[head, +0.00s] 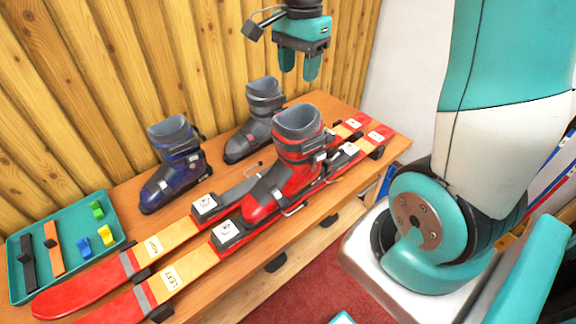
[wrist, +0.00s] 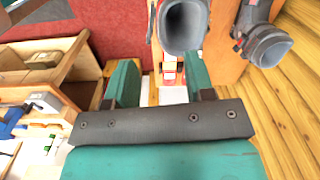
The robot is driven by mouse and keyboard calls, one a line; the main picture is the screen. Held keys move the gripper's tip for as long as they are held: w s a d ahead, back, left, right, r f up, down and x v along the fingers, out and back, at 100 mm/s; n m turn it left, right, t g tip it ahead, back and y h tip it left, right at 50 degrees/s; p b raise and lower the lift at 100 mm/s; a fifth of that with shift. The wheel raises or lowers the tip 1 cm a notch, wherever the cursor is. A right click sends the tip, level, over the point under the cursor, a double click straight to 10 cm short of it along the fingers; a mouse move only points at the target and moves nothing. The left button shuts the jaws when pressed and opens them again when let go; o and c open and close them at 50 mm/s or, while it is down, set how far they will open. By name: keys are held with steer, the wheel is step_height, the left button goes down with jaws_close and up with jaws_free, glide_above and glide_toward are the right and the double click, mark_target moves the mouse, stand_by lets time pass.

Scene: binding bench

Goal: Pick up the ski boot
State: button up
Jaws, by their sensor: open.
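Three ski boots stand upright. A red boot with a grey cuff (head: 268,193) is in the binding of the near ski (head: 205,273), marked LEFT. A dark blue boot (head: 175,178) and a grey boot (head: 256,130) stand on the bench behind the skis. My gripper (head: 300,66) is open and empty, pointing down, above the bench's far end and higher than the boots. In the wrist view my gripper's fingers (wrist: 160,82) are apart. One boot's grey cuff (wrist: 183,24) shows beyond them at top centre, and another boot (wrist: 262,42) at top right.
A teal tray (head: 65,276) with black, orange, green, blue and yellow pieces lies at the bench's left end. The far ski (head: 185,232) lies beside the near one. A plank wall (head: 110,90) stands close behind the bench.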

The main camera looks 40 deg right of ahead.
steer(key=d+f+m, duration=0.1)
steer(key=d+m, duration=0.1)
steer(key=p, duration=0.3)
glide_toward(303, 129)
steer(key=f, duration=0.5)
steer(key=shift+w, duration=0.25)
steer(key=shift+a+f+p, duration=0.1)
steer(key=shift+f+p, duration=0.8)
steer(key=shift+f, duration=2.25)
jaws_close()
steer(key=shift+s, duration=0.1)
